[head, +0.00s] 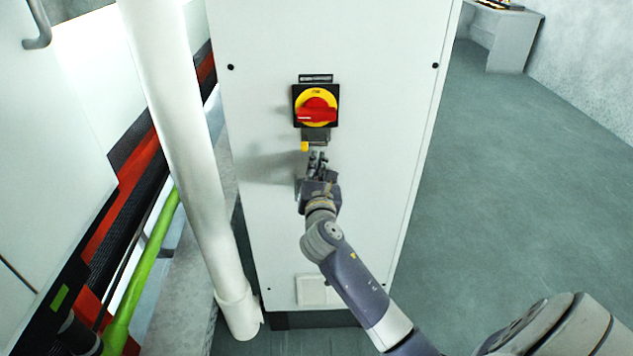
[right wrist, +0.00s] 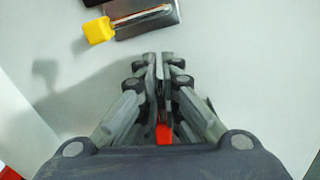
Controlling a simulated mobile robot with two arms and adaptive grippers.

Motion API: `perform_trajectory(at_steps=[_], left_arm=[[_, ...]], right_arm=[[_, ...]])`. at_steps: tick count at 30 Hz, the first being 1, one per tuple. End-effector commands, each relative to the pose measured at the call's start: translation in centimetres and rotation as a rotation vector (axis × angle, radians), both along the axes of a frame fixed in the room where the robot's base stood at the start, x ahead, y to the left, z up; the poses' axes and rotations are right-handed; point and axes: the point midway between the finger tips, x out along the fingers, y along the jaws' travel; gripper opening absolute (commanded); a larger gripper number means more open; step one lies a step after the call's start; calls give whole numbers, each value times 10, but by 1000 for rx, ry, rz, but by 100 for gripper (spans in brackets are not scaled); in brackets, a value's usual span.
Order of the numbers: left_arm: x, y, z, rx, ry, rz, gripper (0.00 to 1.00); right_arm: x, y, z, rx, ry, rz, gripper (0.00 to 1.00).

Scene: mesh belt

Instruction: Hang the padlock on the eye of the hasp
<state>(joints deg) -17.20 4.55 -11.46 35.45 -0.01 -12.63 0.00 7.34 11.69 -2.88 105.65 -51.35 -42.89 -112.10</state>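A small yellow block (head: 304,146), which looks like the padlock's body, is at the lower left of the grey hasp plate (head: 321,137) under the red and yellow switch (head: 316,107). In the right wrist view the yellow block (right wrist: 98,31) touches or overlaps the left end of the hasp plate (right wrist: 150,20). I cannot tell whether a shackle passes through the eye. My right gripper (head: 318,157) is just below. In the right wrist view its fingers (right wrist: 158,62) are together, apart from the yellow block. A small red patch (right wrist: 164,133) shows between them. My left gripper is out of view.
The switch is on a tall pale cabinet (head: 390,150). A thick white pipe (head: 185,150) stands close on its left, with a green pipe (head: 143,270) beyond. Open grey floor (head: 510,190) lies to the right, with a table (head: 497,40) at the back.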

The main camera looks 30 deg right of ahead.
Motion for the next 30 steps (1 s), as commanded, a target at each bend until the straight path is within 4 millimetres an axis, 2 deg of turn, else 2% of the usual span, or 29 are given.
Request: perform_trajectory(at_steps=[11,17,23,30], left_arm=[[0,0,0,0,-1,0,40],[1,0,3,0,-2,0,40],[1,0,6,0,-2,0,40],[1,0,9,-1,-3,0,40]], right_arm=[[-1,0,1,-1,1,0,0],[-9,5,11,-1,-2,1,0],[-30,19,26,1,-1,2,0],[-67,42,49,1,-2,2,0]])
